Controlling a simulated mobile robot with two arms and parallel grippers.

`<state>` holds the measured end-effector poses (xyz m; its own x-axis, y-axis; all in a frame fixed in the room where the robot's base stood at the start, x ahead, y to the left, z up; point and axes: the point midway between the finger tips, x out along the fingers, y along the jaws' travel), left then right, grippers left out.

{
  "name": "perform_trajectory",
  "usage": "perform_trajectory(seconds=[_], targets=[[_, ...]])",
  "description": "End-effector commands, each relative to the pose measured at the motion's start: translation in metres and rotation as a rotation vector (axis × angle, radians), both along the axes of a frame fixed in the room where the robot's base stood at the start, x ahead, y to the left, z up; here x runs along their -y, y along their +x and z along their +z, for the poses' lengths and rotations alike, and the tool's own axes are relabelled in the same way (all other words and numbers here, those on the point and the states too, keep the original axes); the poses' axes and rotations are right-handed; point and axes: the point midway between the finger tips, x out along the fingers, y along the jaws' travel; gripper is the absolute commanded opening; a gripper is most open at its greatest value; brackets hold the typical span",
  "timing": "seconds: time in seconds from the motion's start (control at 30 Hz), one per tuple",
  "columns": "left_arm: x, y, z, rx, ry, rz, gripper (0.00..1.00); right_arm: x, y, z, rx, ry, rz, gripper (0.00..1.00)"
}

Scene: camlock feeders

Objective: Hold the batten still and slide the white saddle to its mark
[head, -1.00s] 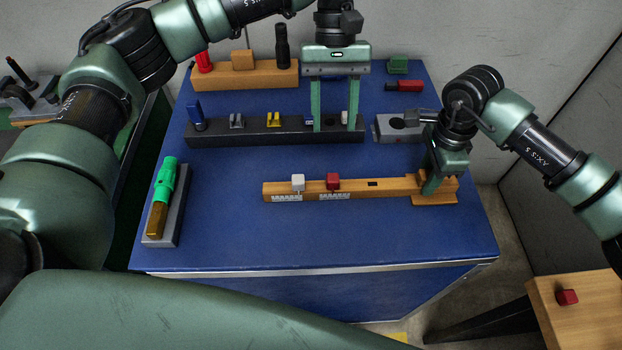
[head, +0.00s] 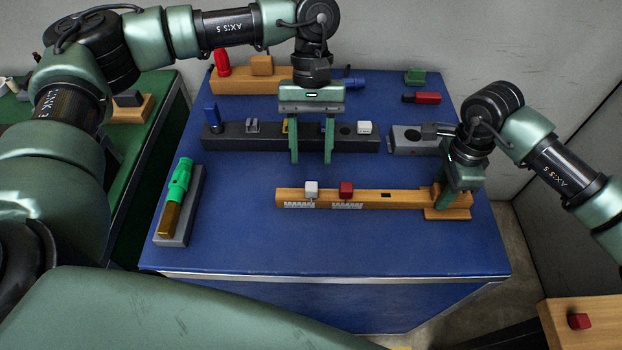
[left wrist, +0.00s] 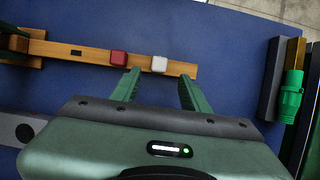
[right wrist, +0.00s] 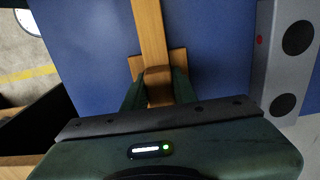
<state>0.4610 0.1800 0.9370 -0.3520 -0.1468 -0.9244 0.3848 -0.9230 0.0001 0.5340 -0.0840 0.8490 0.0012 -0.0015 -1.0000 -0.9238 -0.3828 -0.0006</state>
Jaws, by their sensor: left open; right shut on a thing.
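The wooden batten (head: 415,196) lies across the blue table, its right end on a wooden foot (head: 447,213). The white saddle (head: 311,188) sits on it near its left end, and a red saddle (head: 346,189) sits to the right. Ruled white scales (head: 347,206) show on the batten's front face below both saddles. My right gripper (head: 452,202) is shut on the batten's right end; the right wrist view shows its fingers on both sides of the batten (right wrist: 150,35). My left gripper (head: 311,160) is open and empty behind the batten, apart from the white saddle, also in the left wrist view (left wrist: 159,64).
A dark rail (head: 355,144) with several small pieces stands behind my left gripper. A grey block (head: 410,147) with a hole is at right. A grey holder (head: 192,215) with a green-and-gold tool lies at left. The table before the batten is clear.

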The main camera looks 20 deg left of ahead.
Motion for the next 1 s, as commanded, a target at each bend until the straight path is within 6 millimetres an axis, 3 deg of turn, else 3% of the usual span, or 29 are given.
perform_trajectory(seconds=[0.1,0.33,0.77,0.93,1.0], targets=[[0.003,-0.01,-0.024,-0.003,0.001,-0.001,0.45,0.0,-0.001,-0.002,-0.003,0.0,0.001,0.0],[0.009,-0.021,-0.055,-0.002,0.0,0.0,0.45,0.0,-0.001,-0.002,-0.004,0.001,0.001,0.0],[0.011,-0.025,-0.066,0.0,0.0,-0.001,0.45,-0.001,-0.001,-0.002,-0.003,0.003,0.002,0.0],[0.011,-0.025,-0.066,0.0,0.0,-0.001,0.04,-0.001,-0.001,-0.002,-0.003,0.003,0.002,0.0],[0.011,-0.025,-0.066,0.0,0.0,-0.001,0.0,-0.001,-0.001,-0.002,-0.003,0.003,0.002,0.0]])
